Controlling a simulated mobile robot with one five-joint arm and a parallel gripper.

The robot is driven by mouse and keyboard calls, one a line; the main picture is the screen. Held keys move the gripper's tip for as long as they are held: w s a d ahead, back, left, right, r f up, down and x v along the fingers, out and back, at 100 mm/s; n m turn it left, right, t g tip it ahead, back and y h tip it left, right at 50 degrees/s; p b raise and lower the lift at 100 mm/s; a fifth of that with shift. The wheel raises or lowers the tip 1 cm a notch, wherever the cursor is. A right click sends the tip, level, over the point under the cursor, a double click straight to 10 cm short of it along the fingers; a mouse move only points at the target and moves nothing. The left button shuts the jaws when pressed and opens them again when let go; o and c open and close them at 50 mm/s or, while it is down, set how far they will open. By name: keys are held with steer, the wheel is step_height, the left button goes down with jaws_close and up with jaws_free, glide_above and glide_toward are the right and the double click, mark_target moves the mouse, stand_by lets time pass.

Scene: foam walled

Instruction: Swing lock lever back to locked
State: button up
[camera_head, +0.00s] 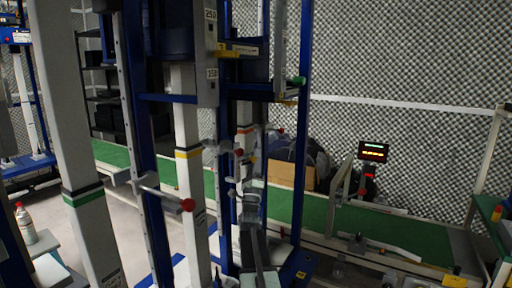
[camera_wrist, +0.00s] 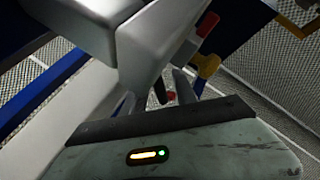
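Several levers with red knobs stick out from the upright columns in the head view. The nearest is a grey bar with a red knob (camera_head: 187,205), roughly level, pointing right. Another red-knobbed lever (camera_head: 238,153) is farther back, just above my gripper (camera_head: 250,185). I cannot tell which is the lock lever. In the wrist view, a large grey block (camera_wrist: 165,40) fills the upper middle, close to the camera. A red knob (camera_wrist: 208,23) and a yellow part (camera_wrist: 207,66) show beside it.
White columns (camera_head: 78,150) and blue uprights (camera_head: 300,150) crowd the space around my arm. A green-topped bench (camera_head: 340,222) runs along the foam wall, with a red-lit display (camera_head: 373,152) on it. A bottle (camera_head: 26,224) stands at the lower left.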

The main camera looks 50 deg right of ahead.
steer(key=shift+w+d+r, duration=0.3)
steer(key=shift+d+r, duration=0.05)
steer(key=shift+r, duration=0.2)
jaws_close()
stand_by(1.0)
